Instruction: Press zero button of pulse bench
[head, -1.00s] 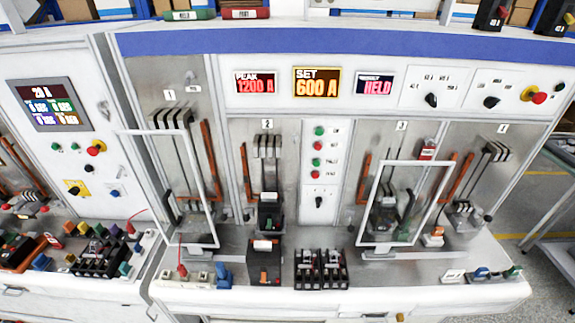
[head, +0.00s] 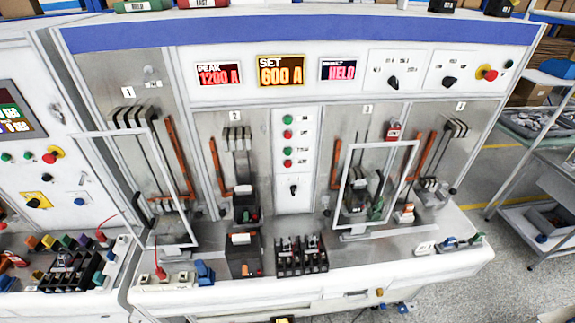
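The pulse bench (head: 250,290) fills the middle of the head view, with a white frame and a blue stripe along the top. Its displays read PEAK 1200 A (head: 218,74), SET 600 A (head: 281,71) and HELD (head: 341,70). A white button panel (head: 293,205) stands between bays 2 and 3. It carries a green button (head: 287,119), a red button (head: 287,134), a lower green button (head: 287,151) and a lower red button (head: 287,163), with a black selector knob (head: 293,189) below. Their labels are too small to read, so I cannot tell which is zero. My gripper is not in view.
Clear guard frames stand before bay 1 (head: 75,135) and bay 3 (head: 414,165). A black breaker (head: 243,255) and black multi-pole units (head: 300,256) sit on the ledge below the buttons. A neighbouring bench (head: 30,185) is at left; a grey cart (head: 535,165) and open floor are at right.

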